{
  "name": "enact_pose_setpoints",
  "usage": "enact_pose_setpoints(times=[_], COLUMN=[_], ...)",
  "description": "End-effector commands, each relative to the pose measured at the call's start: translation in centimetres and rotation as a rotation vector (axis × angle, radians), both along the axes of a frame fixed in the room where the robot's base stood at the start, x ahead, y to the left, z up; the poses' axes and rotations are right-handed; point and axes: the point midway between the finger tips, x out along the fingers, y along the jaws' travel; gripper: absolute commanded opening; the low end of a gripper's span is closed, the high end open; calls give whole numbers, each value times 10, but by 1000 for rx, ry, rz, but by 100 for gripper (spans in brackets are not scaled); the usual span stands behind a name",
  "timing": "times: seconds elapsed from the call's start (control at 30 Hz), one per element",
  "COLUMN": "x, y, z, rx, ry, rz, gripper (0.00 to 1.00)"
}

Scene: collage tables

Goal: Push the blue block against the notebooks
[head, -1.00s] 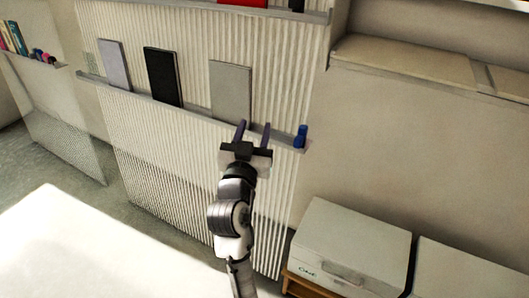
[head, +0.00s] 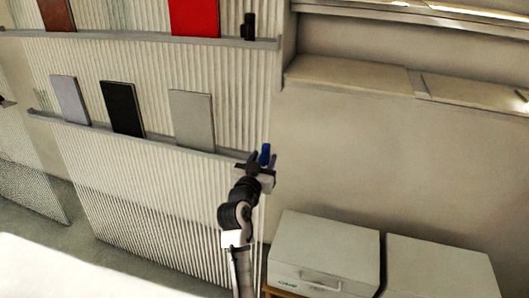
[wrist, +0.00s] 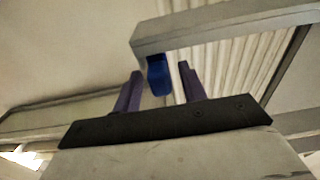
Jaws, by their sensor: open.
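The blue block (head: 265,152) stands at the right end of the middle ledge (head: 228,154). My gripper (head: 263,159) is open at that end, its two purple fingers on either side of the block in the picture. In the wrist view the blue block (wrist: 158,76) shows between the open fingers (wrist: 160,72), with a gap on each side; I cannot tell whether it lies fully between them in depth. The notebooks stand upright on the same ledge, left of the block: grey (head: 192,120), black (head: 122,109) and lavender (head: 70,100).
An upper ledge (head: 150,39) carries a red notebook (head: 194,16), a brown one (head: 56,14) and a dark object (head: 249,26). White boxes (head: 325,248) stand below right. The ledge between the grey notebook and the block looks clear.

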Motion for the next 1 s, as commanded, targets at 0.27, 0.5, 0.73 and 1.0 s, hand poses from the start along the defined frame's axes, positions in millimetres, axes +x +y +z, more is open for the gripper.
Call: enact_pose_setpoints(times=[0.27, 0.5, 0.73, 1.0], x=[19, 19, 19, 19], y=[-6, -6, -6, -6], z=[0, 0, 0, 0], rx=[0, 0, 0, 0], ry=[0, 0, 0, 0], rz=[0, 0, 1, 1], gripper=[42, 42, 12, 0])
